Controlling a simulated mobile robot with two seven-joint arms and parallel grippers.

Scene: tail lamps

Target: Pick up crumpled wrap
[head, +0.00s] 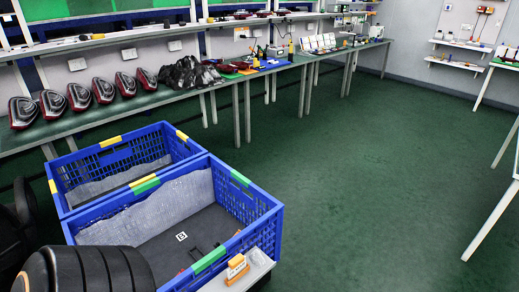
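A pale grey, wrinkled sheet that looks like wrap (165,208) lies against the far and left inner walls of the near blue crate (262,228). A similar grey wrinkled sheet (115,180) lies in the far blue crate (112,155). A dark, crumpled pile (188,75) sits on the long table, right of the tail lamps; I cannot tell if it is wrap or bags. Neither gripper shows. Black ribbed arm parts of mine fill the bottom left corner and cover part of the near crate.
Several red and dark tail lamps (79,97) stand in a row on the long green-topped table (150,101). An orange and white item (236,267) sits on a light ledge beside the near crate. The green floor (360,170) to the right is clear.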

